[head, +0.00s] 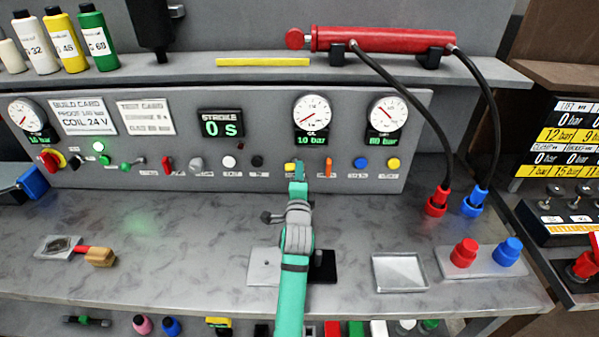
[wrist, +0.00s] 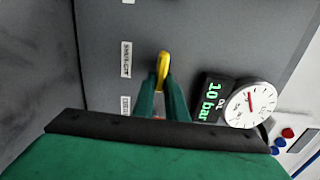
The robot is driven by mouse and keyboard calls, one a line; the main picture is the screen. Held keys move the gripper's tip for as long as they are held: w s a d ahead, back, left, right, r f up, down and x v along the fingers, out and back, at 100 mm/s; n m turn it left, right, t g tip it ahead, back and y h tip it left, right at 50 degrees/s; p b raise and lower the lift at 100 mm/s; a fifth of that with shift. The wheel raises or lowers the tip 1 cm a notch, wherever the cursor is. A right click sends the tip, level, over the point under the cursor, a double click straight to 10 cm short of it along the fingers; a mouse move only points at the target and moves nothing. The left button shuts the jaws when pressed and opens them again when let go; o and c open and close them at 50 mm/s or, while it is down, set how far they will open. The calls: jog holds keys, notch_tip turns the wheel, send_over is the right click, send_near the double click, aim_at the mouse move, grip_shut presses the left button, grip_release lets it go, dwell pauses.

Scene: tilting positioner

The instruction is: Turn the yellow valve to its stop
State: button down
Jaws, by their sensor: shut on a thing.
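The yellow valve handle (wrist: 162,62) sits on the grey panel front in the wrist view, with its upper end showing past my fingertips. My gripper (wrist: 164,88) is shut on it, one green finger on each side. In the head view a small yellow part of the handle (head: 290,167) shows just left of my gripper (head: 298,167), below the middle gauge. My fingers hide the rest of the valve, and its stop cannot be made out.
The round gauge (head: 311,113) above the valve has a green display reading 10 bar. A row of knobs and buttons, including a blue button (head: 361,162), lines the panel. Red and blue hose couplings (head: 437,202) stand at the right. A metal tray (head: 399,273) lies on the bench.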

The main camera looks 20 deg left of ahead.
jog(key=shift+f, duration=0.15)
jog(key=c, duration=1.8)
grip_release()
jog(key=v, duration=1.1)
jog(key=shift+w, duration=0.1)
